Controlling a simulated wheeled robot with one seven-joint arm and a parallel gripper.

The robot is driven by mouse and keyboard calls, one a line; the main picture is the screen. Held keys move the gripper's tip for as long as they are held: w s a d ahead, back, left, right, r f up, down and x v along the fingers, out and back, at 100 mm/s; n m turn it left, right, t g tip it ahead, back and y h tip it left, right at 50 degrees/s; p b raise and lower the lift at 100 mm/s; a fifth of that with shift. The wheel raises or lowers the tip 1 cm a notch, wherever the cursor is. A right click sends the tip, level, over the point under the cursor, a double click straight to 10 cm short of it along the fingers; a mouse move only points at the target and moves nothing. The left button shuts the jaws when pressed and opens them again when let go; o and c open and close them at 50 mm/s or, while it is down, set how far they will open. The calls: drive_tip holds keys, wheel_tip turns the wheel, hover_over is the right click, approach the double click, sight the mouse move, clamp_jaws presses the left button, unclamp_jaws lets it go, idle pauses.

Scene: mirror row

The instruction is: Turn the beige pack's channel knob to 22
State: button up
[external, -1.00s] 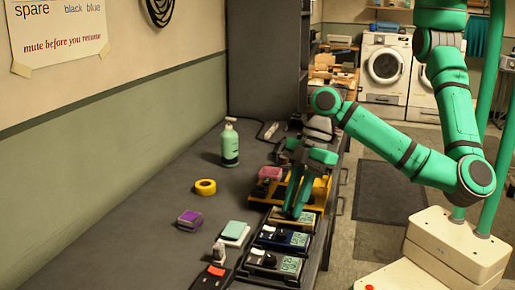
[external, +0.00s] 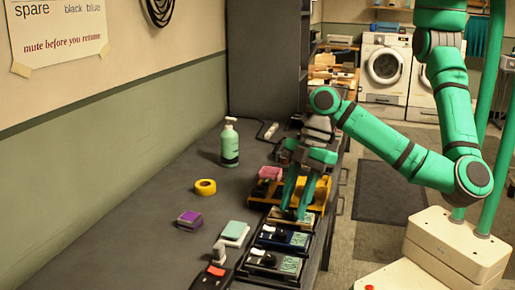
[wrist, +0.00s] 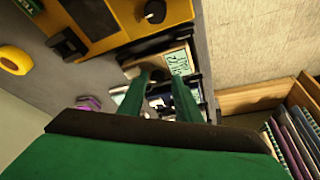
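The beige pack (external: 308,222) lies in the row of packs near the table's right edge, partly hidden by my fingers. In the wrist view the beige pack (wrist: 184,56) shows a greenish display (wrist: 178,63) with dark digits, too small and tilted to read surely. My gripper (external: 295,211) points down over the pack's knob side with its fingers apart. In the wrist view my gripper (wrist: 159,76) has a dark shape between its fingertips, likely the channel knob. I cannot tell whether the fingers touch it.
A blue pack (external: 283,239) and a black pack (external: 272,264) lie in front. A yellow unit (external: 313,194) stands close behind. A green bottle (external: 230,142), yellow tape roll (external: 205,187) and purple block (external: 189,220) stand left.

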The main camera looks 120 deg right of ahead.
drive_tip(key=shift+d, duration=0.15)
